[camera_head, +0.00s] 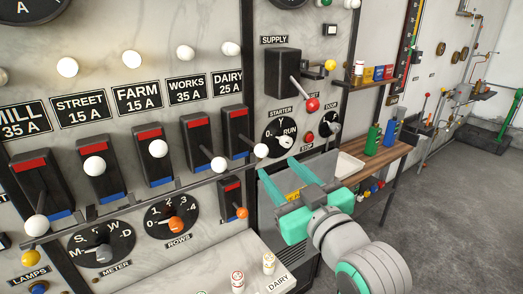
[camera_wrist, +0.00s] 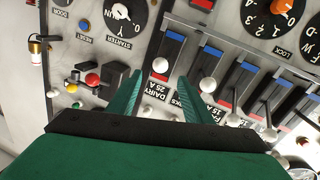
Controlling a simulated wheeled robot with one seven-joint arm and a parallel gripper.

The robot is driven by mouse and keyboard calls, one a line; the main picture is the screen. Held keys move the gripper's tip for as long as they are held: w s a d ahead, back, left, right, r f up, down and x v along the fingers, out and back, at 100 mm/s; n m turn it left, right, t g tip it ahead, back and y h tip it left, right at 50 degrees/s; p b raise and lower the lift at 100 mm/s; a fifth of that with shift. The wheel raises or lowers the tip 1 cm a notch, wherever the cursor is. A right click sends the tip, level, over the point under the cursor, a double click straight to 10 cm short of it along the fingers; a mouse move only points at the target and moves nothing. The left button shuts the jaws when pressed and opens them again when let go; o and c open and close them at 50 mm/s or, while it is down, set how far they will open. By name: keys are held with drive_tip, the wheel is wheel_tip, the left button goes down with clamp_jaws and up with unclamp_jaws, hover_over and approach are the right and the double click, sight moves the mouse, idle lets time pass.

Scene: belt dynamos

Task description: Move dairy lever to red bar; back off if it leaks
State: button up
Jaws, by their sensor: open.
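The dairy lever's white knob (camera_head: 261,150) sticks out from its dark housing (camera_head: 234,127) under the DAIRY 25 A label. The housing has a red bar (camera_head: 236,112) at its top and a blue bar (camera_head: 239,156) at its bottom. The knob is beside the lower part of the housing. My gripper (camera_head: 278,167) is open and empty, just right of and below the knob, with no contact visible. In the wrist view, turned upside down, my gripper (camera_wrist: 159,78) has its fingers spread with the knob (camera_wrist: 163,63) between and beyond the tips.
The works lever knob (camera_head: 218,163) is close on the left. A starter dial (camera_head: 287,137) and a red-knobbed supply lever (camera_head: 311,104) are to the right. A wooden shelf (camera_head: 378,160) carries green and blue bottles. Open floor lies right.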

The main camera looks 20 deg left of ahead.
sight(265, 153)
drive_tip(key=x, duration=1)
drive_tip(key=shift+w+a, duration=0.2)
drive_tip(key=shift+a, duration=0.05)
drive_tip(key=shift+c, duration=0.4)
clamp_jaws()
drive_tip(key=shift+w, duration=0.1)
